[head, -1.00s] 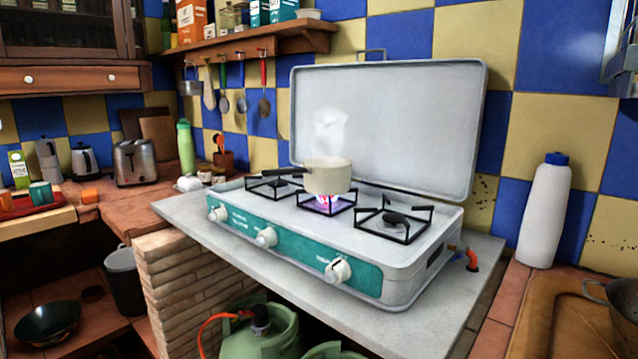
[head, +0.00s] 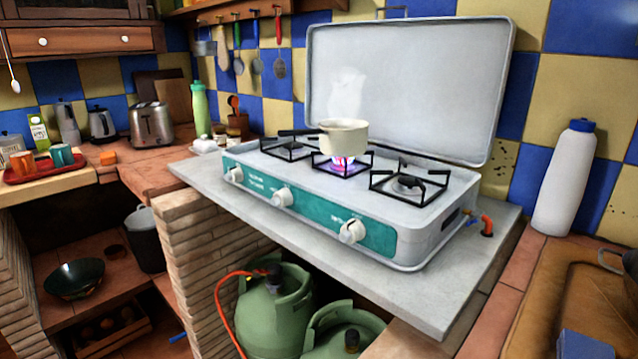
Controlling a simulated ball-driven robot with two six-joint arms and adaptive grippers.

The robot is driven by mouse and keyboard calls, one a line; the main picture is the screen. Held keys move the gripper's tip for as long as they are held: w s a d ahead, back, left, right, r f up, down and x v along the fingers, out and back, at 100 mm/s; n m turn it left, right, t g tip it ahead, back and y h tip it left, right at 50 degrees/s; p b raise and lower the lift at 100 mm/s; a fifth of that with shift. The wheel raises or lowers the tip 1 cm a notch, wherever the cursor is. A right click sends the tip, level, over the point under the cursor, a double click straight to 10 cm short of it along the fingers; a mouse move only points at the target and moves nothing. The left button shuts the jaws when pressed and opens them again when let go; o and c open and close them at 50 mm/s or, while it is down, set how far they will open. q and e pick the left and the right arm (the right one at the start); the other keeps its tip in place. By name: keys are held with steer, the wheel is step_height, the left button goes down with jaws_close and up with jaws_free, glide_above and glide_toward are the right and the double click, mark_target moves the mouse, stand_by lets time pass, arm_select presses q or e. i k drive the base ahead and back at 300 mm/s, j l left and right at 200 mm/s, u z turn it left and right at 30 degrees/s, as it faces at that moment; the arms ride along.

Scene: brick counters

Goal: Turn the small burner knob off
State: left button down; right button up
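A white camping stove (head: 425,243) with a teal front panel stands on a grey slab, its lid raised. Three white knobs sit on the panel: a left knob (head: 235,175), a middle knob (head: 282,197) and a right knob (head: 352,231). The panel labels are too small to read. A cream saucepan (head: 343,138) sits on the middle burner, over a lit purple-blue flame (head: 343,163). The left burner (head: 293,148) and right burner (head: 407,184) show no flame. Neither of my grippers is in view.
Green gas bottles (head: 275,315) stand under the grey slab (head: 440,300). A white bottle (head: 567,185) stands on the right counter near a wooden board (head: 575,300). A toaster (head: 152,125) and green bottle (head: 199,110) are at the back left. The slab's front strip is clear.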

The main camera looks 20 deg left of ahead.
mark_target(286, 197)
steer(key=i+j, duration=0.1)
steer(key=j, duration=0.5)
steer(key=i+j+z, duration=0.1)
steer(key=j, duration=0.45)
steer(key=i+j, duration=0.1)
steer(key=j, duration=0.5)
steer(key=i+j+z, duration=0.1)
steer(key=j, duration=0.45)
